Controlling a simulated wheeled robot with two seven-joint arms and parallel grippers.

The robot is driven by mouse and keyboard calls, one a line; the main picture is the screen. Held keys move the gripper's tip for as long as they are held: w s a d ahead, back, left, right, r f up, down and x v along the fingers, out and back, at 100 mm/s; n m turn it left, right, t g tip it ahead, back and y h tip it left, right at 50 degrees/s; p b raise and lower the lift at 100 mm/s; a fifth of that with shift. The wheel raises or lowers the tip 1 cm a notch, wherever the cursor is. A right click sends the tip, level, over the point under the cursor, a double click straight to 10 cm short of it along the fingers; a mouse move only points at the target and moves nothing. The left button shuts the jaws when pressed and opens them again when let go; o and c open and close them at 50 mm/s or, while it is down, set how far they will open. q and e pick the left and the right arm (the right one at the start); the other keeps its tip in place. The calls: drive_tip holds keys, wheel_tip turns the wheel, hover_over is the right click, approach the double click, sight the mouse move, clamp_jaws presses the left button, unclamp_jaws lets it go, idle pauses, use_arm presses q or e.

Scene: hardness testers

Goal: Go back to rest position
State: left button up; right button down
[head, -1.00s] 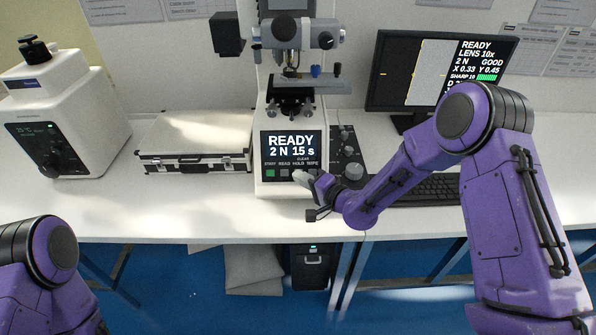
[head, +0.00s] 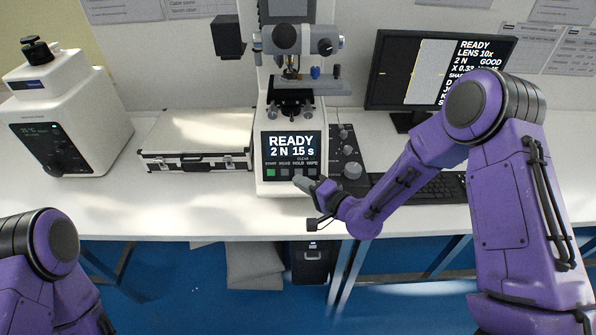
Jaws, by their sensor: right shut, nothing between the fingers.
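My right gripper (head: 308,188) is shut and empty. It is just in front of the lower edge of the hardness tester's panel, near the front of the bench. The hardness tester (head: 290,115) stands upright at the middle back, and its screen reads READY, 2 N, 15 s. My right arm is purple and reaches in from the right, bent at the elbow. Of my left arm only the purple shoulder and upper links show at the lower left. Its gripper is out of the picture.
A silver case (head: 196,138) lies left of the tester, and a white machine (head: 66,110) stands at far left. A knob panel (head: 346,155), a keyboard (head: 430,188) and a monitor (head: 436,75) are on the right. The bench front (head: 180,215) is clear.

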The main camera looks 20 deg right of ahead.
idle(0.5)
drive_tip(key=s+d+f+n+g+h+b, duration=0.1)
drive_tip(key=s+d+f+g+h, duration=0.1)
drive_tip(key=s+d+f+h, duration=0.35)
drive_tip(key=s+d+f+n+g+h+b, duration=0.1)
drive_tip(key=s+d+f+g+h+b, duration=0.15)
drive_tip(key=s+f, duration=0.65)
drive_tip(key=s+d+f+g+h+b, duration=0.1)
drive_tip(key=s+d+f+g, duration=0.1)
drive_tip(key=s+f, duration=0.4)
drive_tip(key=s+d+f+n+g+h+b, duration=0.1)
drive_tip(key=s+f+g, duration=0.3)
drive_tip(key=s, duration=1)
wheel_tip(320, 180, down, 4)
drive_tip(key=shift+d+r+n+g+h+b, duration=0.2)
drive_tip(key=shift+d+n+g+h+b, duration=0.25)
drive_tip(key=shift+d, duration=0.45)
